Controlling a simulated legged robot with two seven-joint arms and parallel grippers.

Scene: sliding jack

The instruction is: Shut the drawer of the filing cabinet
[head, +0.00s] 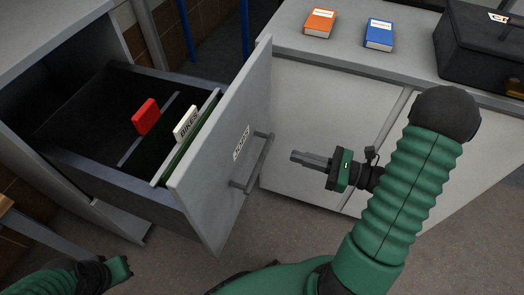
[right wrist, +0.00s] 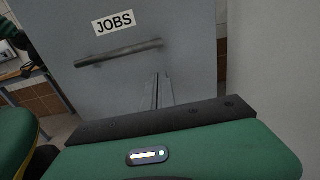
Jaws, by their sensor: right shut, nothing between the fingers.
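The filing cabinet (head: 60,38) stands at the left in the head view with its drawer (head: 200,180) pulled well out. The grey drawer front carries a JOBS label (head: 241,143) and a bar handle (head: 252,163). The front also fills much of the right wrist view (right wrist: 190,60). My right gripper (head: 296,157) is shut and empty, to the right of the handle and apart from it in the head view. In the right wrist view its fingers (right wrist: 157,78) point at the drawer front below the handle. My left gripper (head: 126,268) is at the lower left, its jaws unclear.
Inside the drawer are a red tab (head: 145,116) and a BIKES divider (head: 186,123). A low grey cabinet (head: 340,100) on the right bears an orange book (head: 319,23), a blue book (head: 379,34) and a black box (head: 480,50). Open floor lies below the drawer.

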